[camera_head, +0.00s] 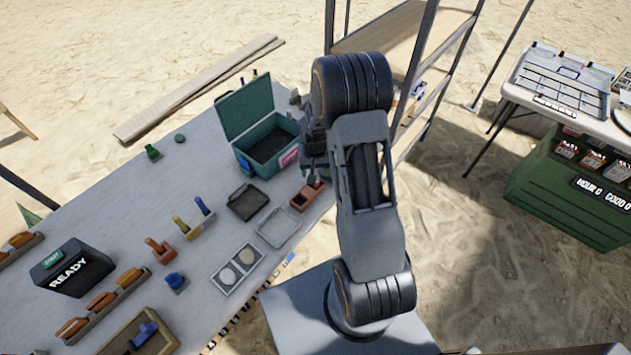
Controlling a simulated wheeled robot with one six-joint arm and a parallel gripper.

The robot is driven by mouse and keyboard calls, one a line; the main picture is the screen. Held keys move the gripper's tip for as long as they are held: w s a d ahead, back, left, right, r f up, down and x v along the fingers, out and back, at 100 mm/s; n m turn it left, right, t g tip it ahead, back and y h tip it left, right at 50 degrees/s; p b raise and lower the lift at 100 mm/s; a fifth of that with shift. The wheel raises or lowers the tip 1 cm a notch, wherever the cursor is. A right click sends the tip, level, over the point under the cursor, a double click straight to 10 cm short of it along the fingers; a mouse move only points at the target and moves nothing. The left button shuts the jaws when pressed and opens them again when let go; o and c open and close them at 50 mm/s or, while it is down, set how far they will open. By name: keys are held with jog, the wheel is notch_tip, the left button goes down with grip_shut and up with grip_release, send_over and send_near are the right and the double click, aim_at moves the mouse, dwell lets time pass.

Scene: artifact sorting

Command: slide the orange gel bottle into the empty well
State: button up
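An orange item (160,249), which may be the orange gel bottle, stands on the table left of a yellow item (186,227) and a blue one (203,206). It is too small to identify surely. A small reddish-brown open box (305,198) sits near the table's right edge. My gripper (314,182) is just above this box, pointing down, far from the orange item. Its fingers are small and dark, so their opening and any held thing cannot be made out. I cannot tell which place is the empty well.
A green lidded box (262,160) stands open beside my gripper. A black tray (247,202), a clear tray (278,228) and a two-part white tray (237,269) lie nearby. Racks with orange pieces (101,302) and a black READY box (72,268) are at left.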

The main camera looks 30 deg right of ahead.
jog(key=shift+s+f+p, duration=0.15)
jog(key=shift+f+p, duration=0.2)
jog(key=shift+f, duration=1.75)
jog(key=shift+c, duration=0.3)
jog(key=c, duration=0.9)
jog(key=shift+r, duration=0.15)
jog(key=shift+c, duration=0.2)
